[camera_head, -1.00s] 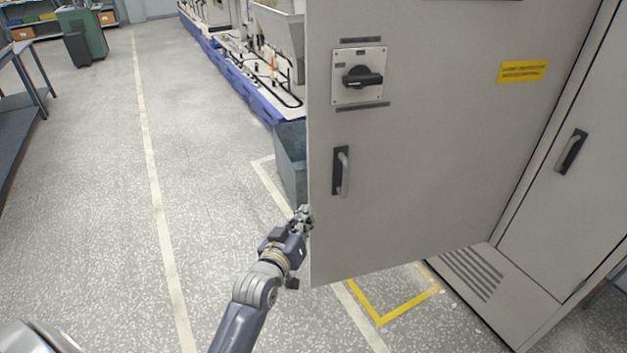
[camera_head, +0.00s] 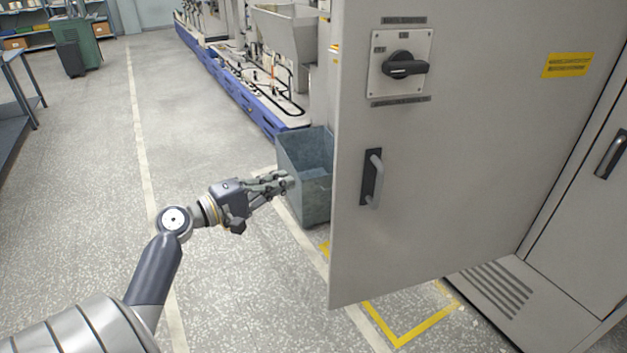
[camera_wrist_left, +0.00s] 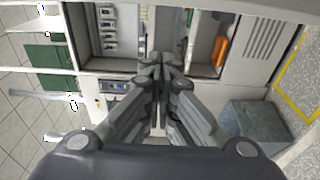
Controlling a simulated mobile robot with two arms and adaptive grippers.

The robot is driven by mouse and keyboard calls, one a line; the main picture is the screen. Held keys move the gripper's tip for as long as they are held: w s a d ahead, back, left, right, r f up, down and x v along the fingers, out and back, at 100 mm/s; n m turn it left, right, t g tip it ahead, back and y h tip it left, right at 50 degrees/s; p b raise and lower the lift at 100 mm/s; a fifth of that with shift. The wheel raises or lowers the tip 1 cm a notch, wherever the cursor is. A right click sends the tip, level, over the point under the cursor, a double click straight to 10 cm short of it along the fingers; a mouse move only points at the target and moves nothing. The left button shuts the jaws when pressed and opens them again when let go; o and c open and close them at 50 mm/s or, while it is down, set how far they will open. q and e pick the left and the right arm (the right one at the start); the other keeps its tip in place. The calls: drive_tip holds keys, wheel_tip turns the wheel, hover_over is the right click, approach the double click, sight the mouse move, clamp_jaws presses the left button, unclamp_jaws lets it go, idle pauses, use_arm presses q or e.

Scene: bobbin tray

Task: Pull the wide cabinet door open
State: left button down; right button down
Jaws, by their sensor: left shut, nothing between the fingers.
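The wide cabinet door (camera_head: 470,130) is swung well out from the cabinet and stands ajar in the head view. It carries a black rotary switch (camera_head: 405,66), a grey bar handle (camera_head: 373,180) and a yellow label (camera_head: 567,65). My left gripper (camera_head: 286,181) is shut and empty, to the left of the door's free edge and apart from the handle. In the left wrist view my left gripper (camera_wrist_left: 158,62) has its fingertips together, in front of the cabinet's inside with its rows of components (camera_wrist_left: 109,28). My right gripper is not in view.
A grey-green bin (camera_head: 308,175) stands on the floor behind the gripper and shows in the left wrist view (camera_wrist_left: 250,122). A narrower door with its own handle (camera_head: 611,154) is at the right. Speckled floor is open on the left.

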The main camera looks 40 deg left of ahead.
use_arm(q)
drive_tip(key=w+d+p, duration=0.4)
drive_tip(key=w+d, duration=0.2)
drive_tip(key=w, duration=0.1)
idle(0.4)
drive_tip(key=shift+d, duration=0.1)
